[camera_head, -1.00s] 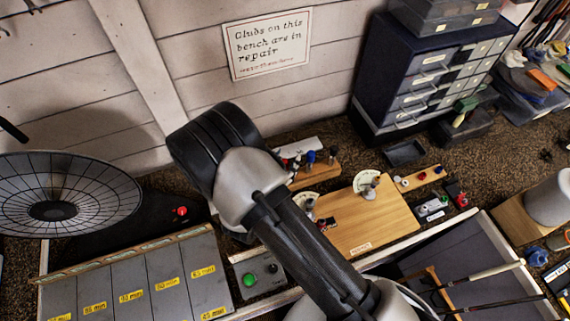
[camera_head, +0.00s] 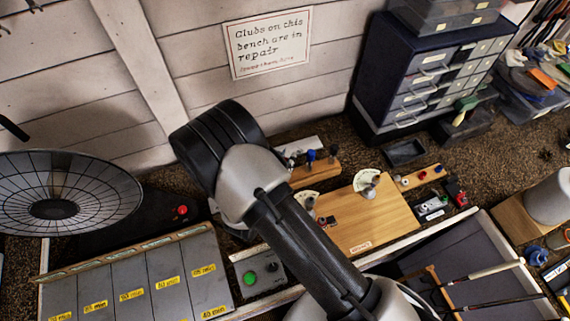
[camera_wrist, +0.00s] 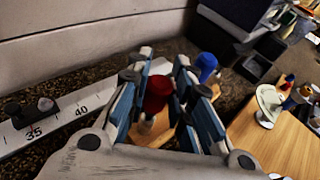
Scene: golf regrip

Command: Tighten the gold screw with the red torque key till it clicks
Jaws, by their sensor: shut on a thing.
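The red torque key's knob (camera_wrist: 157,94) is between the blue-padded fingers of my gripper (camera_wrist: 162,66) in the wrist view. My gripper is shut on it. The key's lower part is hidden by the fingers, and a wooden rack (camera_wrist: 150,128) shows beneath it. I cannot tell whether the key is seated in the rack or lifted. In the head view my arm hides the gripper and the red key. A wooden board (camera_head: 385,228) with a white dial (camera_head: 367,181) lies right of the arm. I cannot clearly make out the gold screw.
A blue-topped key (camera_wrist: 207,64) stands close to my right finger. The rack (camera_head: 305,176) also shows in the head view. A white ruler (camera_wrist: 60,118) lies left of my gripper. A drawer cabinet (camera_head: 428,75) stands behind, with a small black tray (camera_head: 405,152) before it.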

